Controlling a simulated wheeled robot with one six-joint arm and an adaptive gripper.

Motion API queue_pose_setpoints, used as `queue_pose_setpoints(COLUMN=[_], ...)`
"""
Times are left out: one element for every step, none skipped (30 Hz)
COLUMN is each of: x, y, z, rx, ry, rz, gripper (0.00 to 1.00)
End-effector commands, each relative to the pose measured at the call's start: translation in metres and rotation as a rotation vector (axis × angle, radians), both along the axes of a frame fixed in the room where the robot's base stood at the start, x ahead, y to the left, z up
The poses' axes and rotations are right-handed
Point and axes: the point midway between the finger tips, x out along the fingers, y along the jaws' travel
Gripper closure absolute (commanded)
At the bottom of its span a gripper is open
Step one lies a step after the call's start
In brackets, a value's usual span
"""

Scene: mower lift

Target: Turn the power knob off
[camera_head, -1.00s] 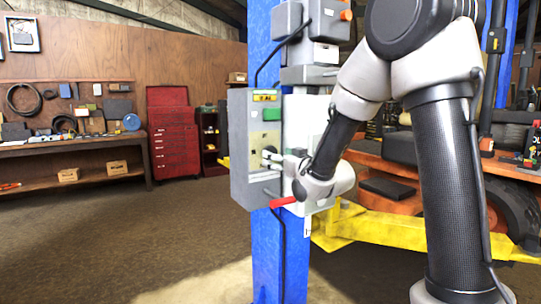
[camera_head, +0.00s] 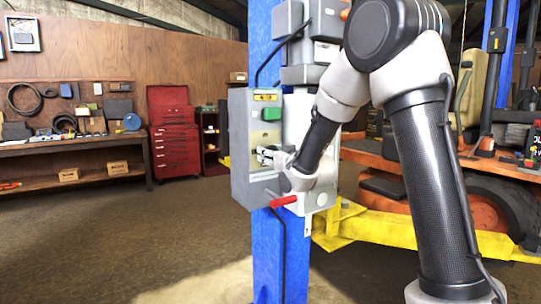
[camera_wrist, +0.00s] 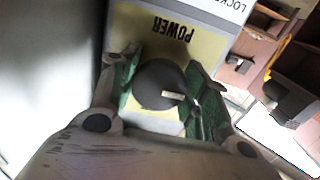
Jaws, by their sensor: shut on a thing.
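The power knob (camera_wrist: 160,84) is a round black knob with a pale pointer mark. It sits on a yellowish plate under the label POWER, which appears upside down in the wrist view. My gripper (camera_wrist: 160,92) has one green-padded finger on each side of the knob and is shut on it. In the head view my gripper (camera_head: 264,155) is at the front of the grey control box (camera_head: 240,150), and the knob is mostly hidden there. In the wrist view the pale mark points toward the lower right.
A green button (camera_head: 271,114) is above the knob on the box. A red-handled lever (camera_head: 283,201) sticks out below. The box is on a blue lift post (camera_head: 265,250). A yellow lift arm (camera_head: 400,232) and an orange mower (camera_head: 375,150) are at right. Open floor lies left.

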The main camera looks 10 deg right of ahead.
Motion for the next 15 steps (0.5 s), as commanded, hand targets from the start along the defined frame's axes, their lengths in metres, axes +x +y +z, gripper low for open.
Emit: queue_pose_setpoints(x=[0.0, -0.0001, -0.0001, -0.0001, -0.0001, -0.0001, -0.0002, -0.0002, -0.0002, -0.0002, -0.0002, -0.0002, -0.0002, -0.0002, -0.0002], y=[0.0001, 0.0001, 0.0001, 0.0001, 0.0001, 0.0001, 0.0002, 0.0002, 0.0002, 0.0003, 0.0003, 0.0003, 0.0003, 0.0004, 0.0004], z=[0.0, 0.0, 0.0, 0.0, 0.0, 0.0, 0.0, 0.0, 0.0, 0.0, 0.0, 0.0, 0.0, 0.0, 0.0], rx=[0.0, 0.001, 0.003, 0.006, 0.01, 0.015, 0.022, 0.029, 0.044, 0.054, 0.068, 0.088, 0.107, 0.125, 0.151], ry=[0.0, 0.0, 0.001, 0.002, 0.003, 0.005, 0.007, 0.01, 0.014, 0.018, 0.022, 0.029, 0.035, 0.04, 0.049], rz=[0.0, 0.0, 0.0, 0.0, 0.0, 0.0, 0.0, 0.0, 0.0, 0.0, 0.0, 0.0, 0.0, 0.0, 0.0], gripper=[0.78, 0.78, 0.78, 0.78, 0.78, 0.78, 0.78, 0.78, 0.78, 0.78, 0.78, 0.78, 0.78, 0.78, 0.78])
